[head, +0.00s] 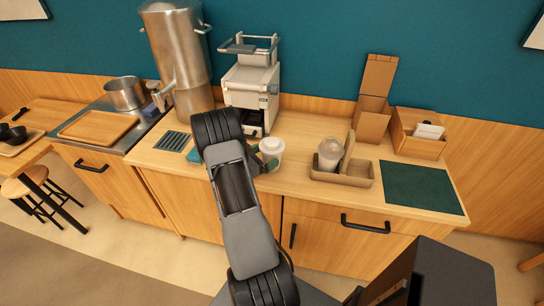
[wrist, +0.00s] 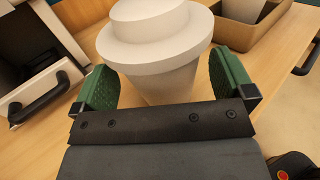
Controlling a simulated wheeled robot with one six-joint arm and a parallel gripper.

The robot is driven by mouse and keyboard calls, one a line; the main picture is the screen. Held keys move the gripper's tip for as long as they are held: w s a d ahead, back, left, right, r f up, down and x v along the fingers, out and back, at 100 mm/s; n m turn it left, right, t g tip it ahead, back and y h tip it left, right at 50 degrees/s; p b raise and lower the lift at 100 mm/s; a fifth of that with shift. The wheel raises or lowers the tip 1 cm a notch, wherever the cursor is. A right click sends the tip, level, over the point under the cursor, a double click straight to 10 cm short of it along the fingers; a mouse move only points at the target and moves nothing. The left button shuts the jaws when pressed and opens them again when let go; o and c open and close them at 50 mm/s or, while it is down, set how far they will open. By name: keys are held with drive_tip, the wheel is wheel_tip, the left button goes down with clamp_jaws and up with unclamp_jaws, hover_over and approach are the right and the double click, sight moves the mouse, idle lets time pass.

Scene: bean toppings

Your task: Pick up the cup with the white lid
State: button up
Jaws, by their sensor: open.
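A cup with a white lid (head: 271,150) stands upright on the wooden counter, just right of my arm in the head view. The wrist view shows the cup (wrist: 158,45) close up, with its stepped lid toward the camera. My gripper (wrist: 162,85) is open, with one green-padded finger on each side of the cup. In the head view my arm hides most of the gripper and part of the cup's surroundings.
A cardboard carrier (head: 342,176) holding another cup (head: 330,153) stands to the right. A white coffee machine (head: 250,88) stands behind, with a large metal urn (head: 180,60) to its left. A green mat (head: 422,187) lies at the right end of the counter.

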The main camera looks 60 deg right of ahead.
drive_tip(key=shift+x, duration=0.75)
drive_tip(key=c, duration=0.5)
